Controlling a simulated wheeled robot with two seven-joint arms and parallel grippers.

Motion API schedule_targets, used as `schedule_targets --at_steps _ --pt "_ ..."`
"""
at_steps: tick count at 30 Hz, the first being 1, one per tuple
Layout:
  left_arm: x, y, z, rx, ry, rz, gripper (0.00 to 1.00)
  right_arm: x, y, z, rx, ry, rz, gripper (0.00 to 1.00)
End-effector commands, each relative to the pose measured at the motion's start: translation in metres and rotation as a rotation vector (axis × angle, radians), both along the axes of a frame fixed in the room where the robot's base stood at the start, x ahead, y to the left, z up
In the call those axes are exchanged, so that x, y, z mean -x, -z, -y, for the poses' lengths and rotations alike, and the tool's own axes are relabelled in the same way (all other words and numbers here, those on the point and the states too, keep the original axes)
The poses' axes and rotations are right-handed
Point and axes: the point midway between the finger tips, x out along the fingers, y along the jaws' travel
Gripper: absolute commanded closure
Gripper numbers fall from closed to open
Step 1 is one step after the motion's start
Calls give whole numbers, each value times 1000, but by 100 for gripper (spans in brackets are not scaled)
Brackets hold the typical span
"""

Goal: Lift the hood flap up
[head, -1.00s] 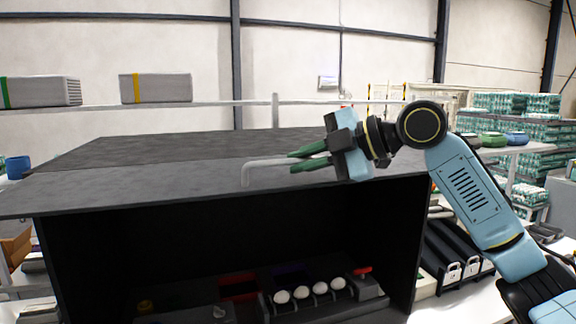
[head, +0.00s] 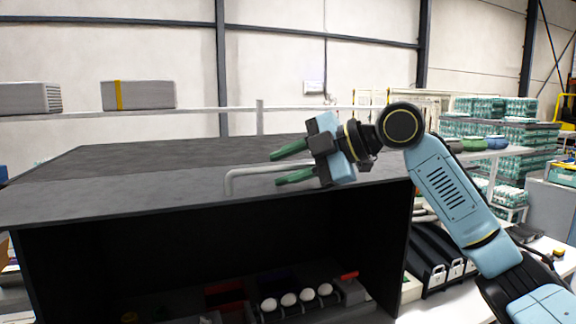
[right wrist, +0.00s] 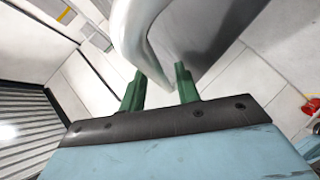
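The hood flap (head: 130,190) is the dark grey panel on top of a black box-like hood, lying down with its front edge over the open front. A pale bent bar handle (head: 250,170) rises from the flap near its front edge. My right gripper (head: 272,168) is open at the handle, its green fingers apart, one above and one below the bar's right part. My left gripper is not in view.
Inside the hood, white eggs (head: 290,300) sit in a row on a dark holder. A rail (head: 200,112) with grey boxes (head: 138,95) runs behind. Stacked egg trays (head: 500,125) and bowls (head: 497,143) stand at the right. Space above the flap is free.

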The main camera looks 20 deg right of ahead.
Motion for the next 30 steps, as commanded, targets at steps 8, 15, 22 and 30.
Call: schedule_targets --at_steps 8,15,22,30 --pt "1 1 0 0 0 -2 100 2 -1 2 0 -1 1 68" --pt "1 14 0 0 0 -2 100 26 -15 28 0 3 5 68" --pt "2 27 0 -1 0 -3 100 60 -36 63 0 3 4 68" --pt "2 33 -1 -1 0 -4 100 83 -51 86 0 0 1 68"
